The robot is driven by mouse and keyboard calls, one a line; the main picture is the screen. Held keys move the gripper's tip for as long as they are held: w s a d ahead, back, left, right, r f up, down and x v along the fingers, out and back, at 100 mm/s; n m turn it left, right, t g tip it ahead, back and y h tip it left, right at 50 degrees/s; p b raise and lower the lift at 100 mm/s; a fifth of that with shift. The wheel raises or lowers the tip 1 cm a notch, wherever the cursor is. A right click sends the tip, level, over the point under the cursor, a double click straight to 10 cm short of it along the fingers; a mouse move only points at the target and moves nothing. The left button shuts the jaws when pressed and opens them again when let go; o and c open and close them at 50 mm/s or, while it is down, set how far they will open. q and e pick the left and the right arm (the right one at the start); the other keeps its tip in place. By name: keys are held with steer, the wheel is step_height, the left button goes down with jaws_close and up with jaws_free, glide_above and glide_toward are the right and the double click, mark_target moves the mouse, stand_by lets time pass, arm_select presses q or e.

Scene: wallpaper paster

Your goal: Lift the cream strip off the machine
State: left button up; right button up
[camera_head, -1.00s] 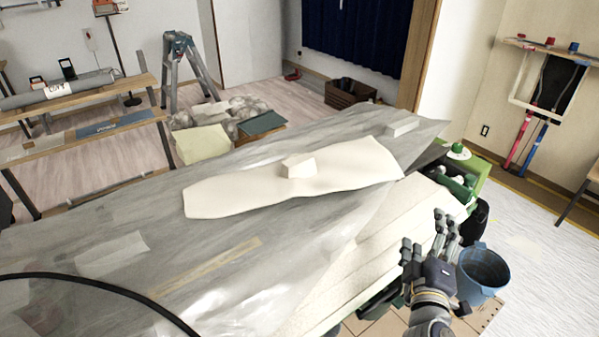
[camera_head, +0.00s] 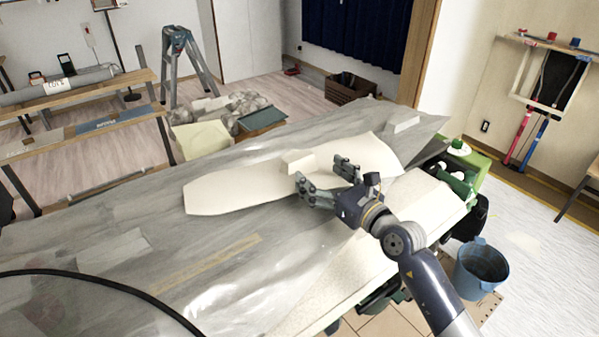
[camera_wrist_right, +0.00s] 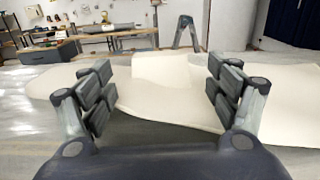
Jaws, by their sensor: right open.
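The cream strip (camera_head: 235,192) lies across the grey plastic sheet on top of the machine, with a small cream block (camera_head: 297,161) on its middle. My right gripper (camera_head: 322,176) is open over the strip's near edge, just right of the block, and hides part of the strip. In the right wrist view the open fingers (camera_wrist_right: 158,92) stand on either side of the strip (camera_wrist_right: 165,103), with the block (camera_wrist_right: 166,66) just beyond. I cannot tell whether the fingers touch the strip. My left gripper is out of view.
The grey plastic sheet (camera_head: 130,215) covers most of the machine. A white block (camera_head: 402,122) sits at its far right. A blue bucket (camera_head: 480,268) stands on the floor at right. A black hose (camera_head: 100,284) crosses the lower left.

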mark_target(301, 159)
steer(key=shift+p+x, duration=0.35)
steer(key=shift+x, duration=4.05)
steer(key=shift+f, duration=0.1)
steer(key=shift+s, duration=0.1)
steer(key=c, duration=1.4)
